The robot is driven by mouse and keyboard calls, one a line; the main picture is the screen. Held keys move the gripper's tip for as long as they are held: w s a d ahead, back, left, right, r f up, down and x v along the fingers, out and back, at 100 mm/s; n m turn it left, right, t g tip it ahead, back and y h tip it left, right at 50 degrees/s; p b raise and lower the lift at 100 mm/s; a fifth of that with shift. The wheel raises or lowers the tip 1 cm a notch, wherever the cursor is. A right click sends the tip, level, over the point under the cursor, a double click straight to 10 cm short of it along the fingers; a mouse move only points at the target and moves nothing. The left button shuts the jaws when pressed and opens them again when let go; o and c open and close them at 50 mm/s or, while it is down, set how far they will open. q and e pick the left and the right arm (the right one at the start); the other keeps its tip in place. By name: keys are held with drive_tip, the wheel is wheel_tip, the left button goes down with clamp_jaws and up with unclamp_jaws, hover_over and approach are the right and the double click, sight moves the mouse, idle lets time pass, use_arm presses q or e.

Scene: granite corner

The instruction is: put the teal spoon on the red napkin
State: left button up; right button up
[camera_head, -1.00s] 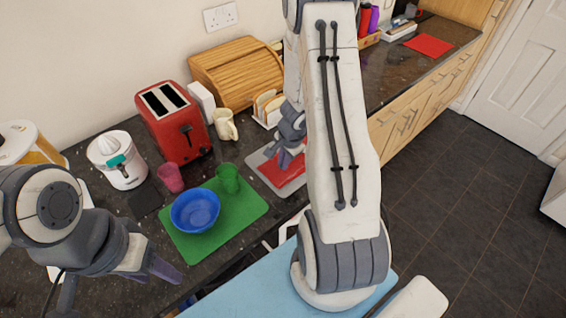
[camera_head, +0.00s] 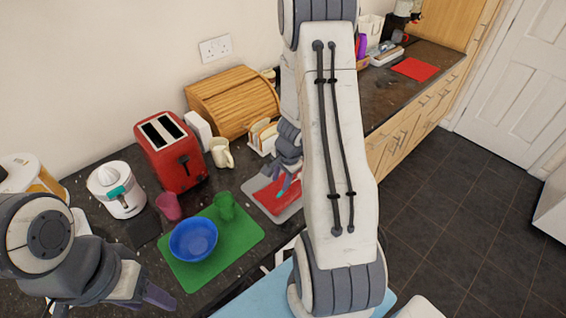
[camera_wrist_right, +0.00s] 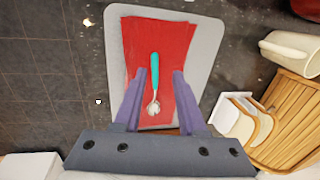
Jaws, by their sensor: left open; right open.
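The teal spoon (camera_wrist_right: 154,82) lies on the red napkin (camera_wrist_right: 180,40) in the right wrist view, its teal handle pointing up the picture and its pale bowl toward my gripper. The napkin lies on a light grey mat (camera_wrist_right: 208,60). My right gripper (camera_wrist_right: 158,74) is open, with one finger on each side of the spoon and apart from it. In the head view, the spoon's teal (camera_head: 283,190) shows just below my right gripper (camera_head: 287,172), over the napkin (camera_head: 272,199). My left gripper (camera_head: 148,295) is open and empty at the lower left.
A pink cup (camera_head: 168,206), red toaster (camera_head: 170,155), mug (camera_head: 221,153) and toast rack (camera_head: 262,138) are nearby. Another red cloth (camera_head: 415,69) lies on the far counter.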

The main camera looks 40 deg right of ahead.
drive_tip(key=p+v, duration=0.3)
drive_tip(key=v, duration=0.3)
drive_tip(key=s+a+r+n+y, duration=0.1)
drive_tip(key=a+r+n, duration=0.3)
drive_tip(key=a, duration=0.3)
drive_tip(key=a+r+n+g, duration=0.1)
drive_tip(key=a+r+n, duration=0.25)
drive_tip(key=a, duration=0.45)
drive_tip(key=s+a+r+n+y, duration=0.1)
drive_tip(key=a+r+n, duration=0.25)
drive_tip(key=a, duration=0.35)
use_arm(q)
wheel_tip(320, 180, up, 4)
drive_tip(key=shift+f, duration=0.15)
use_arm(e)
drive_tip(key=s+a+r+n, duration=0.3)
drive_tip(key=s+a+n, duration=0.1)
drive_tip(key=s+n, duration=0.2)
drive_tip(key=s+a+r+n+g+h, duration=0.1)
drive_tip(key=s+a+r+n, duration=0.2)
drive_tip(key=s+n, duration=0.4)
drive_tip(key=s, duration=0.2)
drive_tip(key=shift+s+a, duration=0.3)
drive_tip(key=shift+a, duration=0.05)
use_arm(q)
wheel_tip(320, 180, down, 10)
drive_tip(key=b, duration=1)
use_arm(e)
wheel_tip(320, 180, down, 9)
drive_tip(key=shift+f, duration=0.25)
